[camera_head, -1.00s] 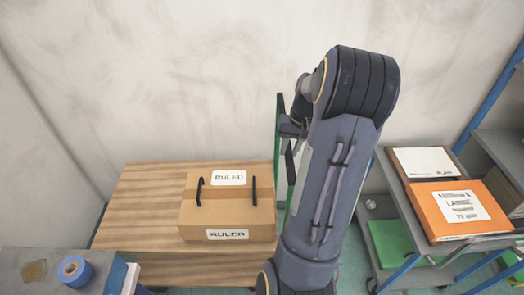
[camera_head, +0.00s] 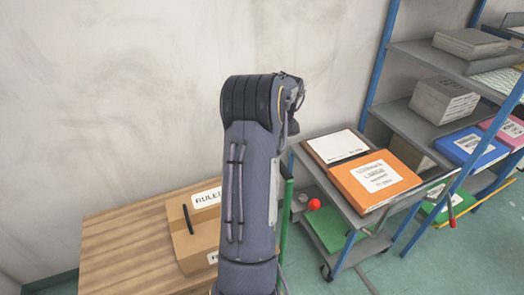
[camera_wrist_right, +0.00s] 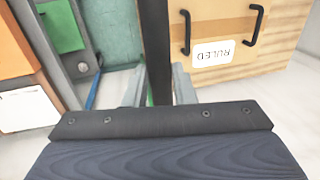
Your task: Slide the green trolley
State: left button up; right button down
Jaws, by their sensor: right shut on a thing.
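The green trolley shows in the head view only as a thin green upright (camera_head: 285,212), between the wooden table and the grey shelf cart. My right arm covers most of it. In the right wrist view a dark upright bar (camera_wrist_right: 155,45), apparently part of the trolley, runs between the fingers of my right gripper (camera_wrist_right: 156,88). The gripper is shut on this bar, with a little green showing beside it. In the head view my right gripper is hidden behind its own arm. My left gripper is in neither view.
A cardboard box (camera_head: 188,235) marked RULED sits on the wooden table (camera_head: 125,245), left of my arm. The grey cart (camera_head: 310,180) with an orange box (camera_head: 372,180) stands close on the right. A blue-framed shelf (camera_head: 385,65) is beyond it. Floor (camera_head: 440,265) shows front right.

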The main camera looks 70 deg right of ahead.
jog(key=shift+s+d, duration=0.2)
jog(key=c, duration=1.2)
grip_release()
jog(key=shift+c, duration=0.2)
notch_tip(320, 180, up, 8)
jog(key=s, duration=0.1)
jog(key=shift+d+f, duration=0.15)
jog(key=shift+d, duration=0.3)
